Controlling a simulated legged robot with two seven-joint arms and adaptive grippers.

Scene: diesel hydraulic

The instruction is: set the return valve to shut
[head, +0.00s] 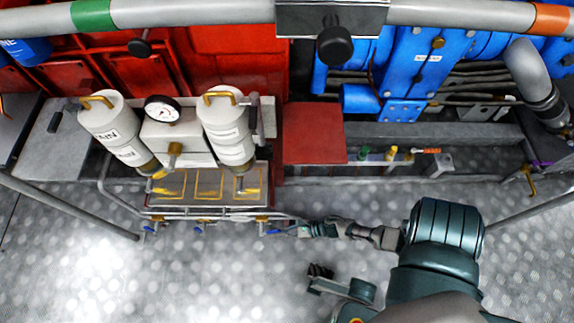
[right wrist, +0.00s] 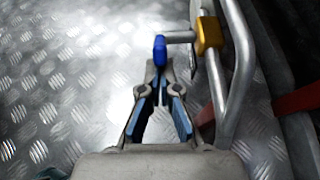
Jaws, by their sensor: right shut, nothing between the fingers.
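A row of small brass valves with blue levers runs along the lower pipe of the filter unit in the head view: left valve (head: 151,228), middle valve (head: 196,225) and right valve (head: 262,222). I cannot read which is the return valve. My right gripper (head: 299,230) is shut and empty, its tips close to the right valve's blue lever (head: 273,232). In the right wrist view the fingertips (right wrist: 161,70) sit at the blue lever end (right wrist: 160,49); touching or just apart, I cannot tell. That lever points sideways from its brass body (right wrist: 209,35).
Two white filter canisters (head: 108,118) (head: 229,135) and a pressure gauge (head: 163,109) stand above the valves. A bent grey guard pipe (head: 118,205) surrounds the valve row. A grey rail (head: 190,13) crosses the top.

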